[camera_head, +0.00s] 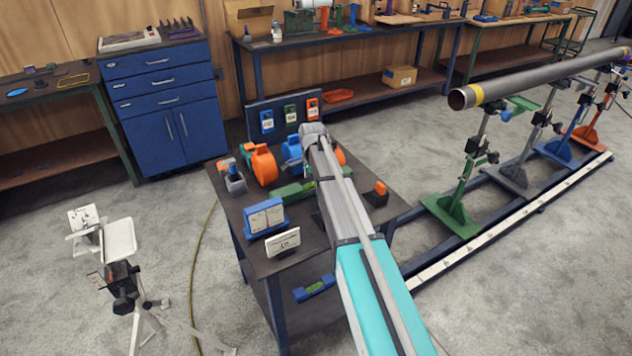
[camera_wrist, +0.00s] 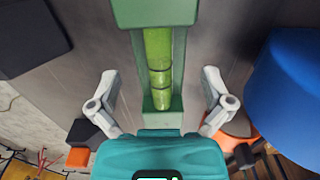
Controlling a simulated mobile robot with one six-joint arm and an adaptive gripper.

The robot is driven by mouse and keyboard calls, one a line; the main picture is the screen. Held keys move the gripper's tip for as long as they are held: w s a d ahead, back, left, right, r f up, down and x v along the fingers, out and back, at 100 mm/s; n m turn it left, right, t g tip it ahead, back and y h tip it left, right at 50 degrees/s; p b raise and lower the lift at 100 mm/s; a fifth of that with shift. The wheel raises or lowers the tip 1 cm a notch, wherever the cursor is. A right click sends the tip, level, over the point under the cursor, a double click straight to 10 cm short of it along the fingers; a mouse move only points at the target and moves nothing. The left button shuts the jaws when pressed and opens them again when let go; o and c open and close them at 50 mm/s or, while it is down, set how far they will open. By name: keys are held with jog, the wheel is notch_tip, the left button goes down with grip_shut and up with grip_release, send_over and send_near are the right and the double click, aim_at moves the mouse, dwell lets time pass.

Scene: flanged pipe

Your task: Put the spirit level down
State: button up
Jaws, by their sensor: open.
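The spirit level is green with a clear green vial. In the wrist view the spirit level (camera_wrist: 123,12) runs up the middle, between the two fingers of my gripper (camera_wrist: 160,92). The fingers are spread wide, with a gap on each side of the level. In the head view part of the green level (camera_head: 290,192) shows on the dark work table (camera_head: 236,207), left of my arm. It looks to lie on the tabletop.
Orange and blue clamp-like tools (camera_head: 263,165) stand behind the level. A blue display stand (camera_head: 264,218) and a white card (camera_head: 282,242) are in front. A blue level (camera_head: 315,288) lies on the lower shelf. A pipe (camera_head: 530,75) on stands is at right.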

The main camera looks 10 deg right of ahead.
aim_at(313, 183)
notch_tip(313, 183, up, 11)
jog(key=p, duration=1.1)
jog(key=shift+r, duration=0.2)
dwell(0.4)
jog(key=shift+s, duration=0.1)
jog(key=s+n, duration=1.4)
jog(key=s, duration=1.5)
jog(key=shift+s+d, duration=0.2)
jog(key=shift+s, duration=0.1)
jog(key=shift+c, duration=0.3)
